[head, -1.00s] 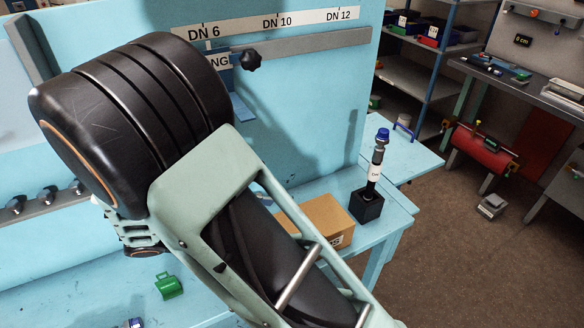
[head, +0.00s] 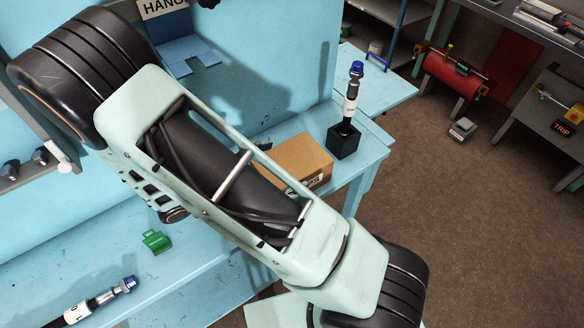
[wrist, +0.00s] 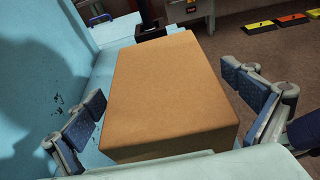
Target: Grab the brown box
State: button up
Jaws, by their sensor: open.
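The brown box (head: 303,160) sits on the light blue bench, behind my arm in the head view, with a label on its front side. My arm hides its left part there. In the wrist view the brown box (wrist: 172,92) fills the middle. My gripper (wrist: 172,115) is open, with one dark-padded finger to the left of the box and one to the right. Gaps show between the pads and the box sides. I cannot tell how far down the fingers reach. The gripper does not show in the head view.
A black holder (head: 343,141) with an upright blue-capped hose fitting (head: 351,95) stands right behind the box. A green part (head: 156,241) and another blue-capped hose (head: 100,300) lie on the bench at left. The blue back panel (head: 260,60) rises beside the box.

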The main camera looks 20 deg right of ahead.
jog(key=shift+x, duration=1.1)
jog(key=c, duration=2)
jog(key=shift+r, duration=0.15)
